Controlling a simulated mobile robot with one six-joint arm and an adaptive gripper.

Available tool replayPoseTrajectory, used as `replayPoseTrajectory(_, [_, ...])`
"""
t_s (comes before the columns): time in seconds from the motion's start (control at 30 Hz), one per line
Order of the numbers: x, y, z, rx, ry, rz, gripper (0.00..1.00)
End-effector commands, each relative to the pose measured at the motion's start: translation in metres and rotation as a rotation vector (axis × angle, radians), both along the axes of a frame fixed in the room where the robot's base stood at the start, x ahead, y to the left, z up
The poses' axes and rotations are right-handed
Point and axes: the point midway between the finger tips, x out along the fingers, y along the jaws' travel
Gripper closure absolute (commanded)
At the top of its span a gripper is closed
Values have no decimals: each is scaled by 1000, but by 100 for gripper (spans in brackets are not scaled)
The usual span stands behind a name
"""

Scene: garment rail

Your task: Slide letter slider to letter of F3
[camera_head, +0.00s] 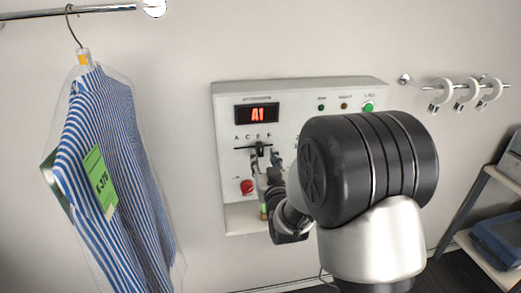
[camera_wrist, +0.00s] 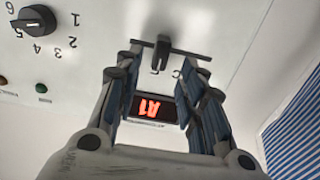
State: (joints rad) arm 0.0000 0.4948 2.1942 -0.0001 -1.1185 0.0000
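The control panel (camera_head: 300,100) is a pale box on the wall. Its red display (camera_head: 257,114) reads A1, and the display also shows upside down in the wrist view (camera_wrist: 148,107). The letter slider (camera_head: 260,149) is a dark knob on a horizontal slot below a row of letters. My gripper (camera_wrist: 163,72) is open, with a finger on each side of the knob and gaps visible. In the head view my gripper (camera_head: 264,168) is just below the slider, partly hidden by my arm.
A numbered rotary dial (camera_wrist: 35,22) shows in the wrist view; my arm hides it in the head view. A red button (camera_head: 247,186) sits lower left on the panel. A bagged striped shirt (camera_head: 105,150) hangs at left. Hooks with rings (camera_head: 460,92) and a shelf (camera_head: 490,245) are at right.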

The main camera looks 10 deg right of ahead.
Motion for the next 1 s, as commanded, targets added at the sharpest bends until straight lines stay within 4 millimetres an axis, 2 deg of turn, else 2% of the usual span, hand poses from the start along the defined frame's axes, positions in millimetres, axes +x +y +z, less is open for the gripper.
replayPoseTrajectory(0.03, [12, 0, -1, 0, -2, 0, 63])
replayPoseTrajectory(0.2, [40, 0, 0, 0, -1, 0, 63])
replayPoseTrajectory(0.4, [58, 0, 0, 0, 0, 0, 63])
replayPoseTrajectory(0.73, [61, 0, 0, 0, 1, 0, 63])
replayPoseTrajectory(1.0, [61, 0, 0, 0, 1, 0, 81])
